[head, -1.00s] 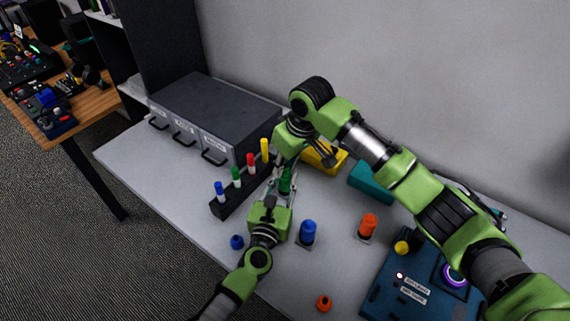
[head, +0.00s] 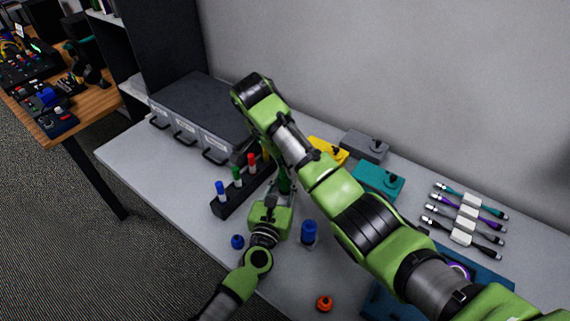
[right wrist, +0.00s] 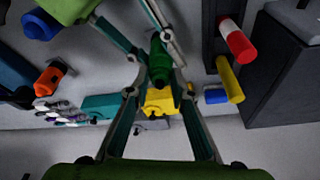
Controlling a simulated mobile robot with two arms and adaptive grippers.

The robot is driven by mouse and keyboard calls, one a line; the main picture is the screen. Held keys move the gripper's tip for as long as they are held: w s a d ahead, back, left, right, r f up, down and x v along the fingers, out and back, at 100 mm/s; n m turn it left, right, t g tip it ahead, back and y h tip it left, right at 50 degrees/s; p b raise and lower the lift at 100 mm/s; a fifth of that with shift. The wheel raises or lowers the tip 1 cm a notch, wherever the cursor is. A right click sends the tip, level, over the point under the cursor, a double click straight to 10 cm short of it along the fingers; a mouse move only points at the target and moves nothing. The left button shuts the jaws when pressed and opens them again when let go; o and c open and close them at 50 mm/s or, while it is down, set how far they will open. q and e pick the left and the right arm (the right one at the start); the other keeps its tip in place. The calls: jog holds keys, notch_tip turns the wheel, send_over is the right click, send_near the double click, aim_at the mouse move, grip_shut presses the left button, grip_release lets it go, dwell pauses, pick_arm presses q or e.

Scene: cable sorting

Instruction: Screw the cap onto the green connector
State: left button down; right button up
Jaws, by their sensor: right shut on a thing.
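The green connector (head: 284,184) is partly hidden by my arms in the head view. In the right wrist view the green connector (right wrist: 158,48) is a dark green upright body. My left gripper (right wrist: 157,58) comes from the top with one finger on each side of it, closed on it. My right gripper (right wrist: 158,96) comes from the bottom, its fingertips closed around the lighter green end nearest the camera, seemingly the cap (right wrist: 159,77). The seam between cap and connector is not clear. In the head view my right gripper is hidden behind its own arm; my left gripper (head: 277,196) shows below the connector.
A marker rack (head: 228,203) stands close left, before a grey drawer unit (head: 215,110). A blue connector (head: 308,232), a loose blue cap (head: 237,242) and an orange cap (head: 324,303) are near. Cables (head: 465,218) lie right; teal (head: 378,180) and yellow boxes stand behind.

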jog(key=o, duration=0.7)
jog(key=shift+r, duration=2.3)
jog(key=shift+n, duration=0.3)
jog(key=shift+c, duration=0.4)
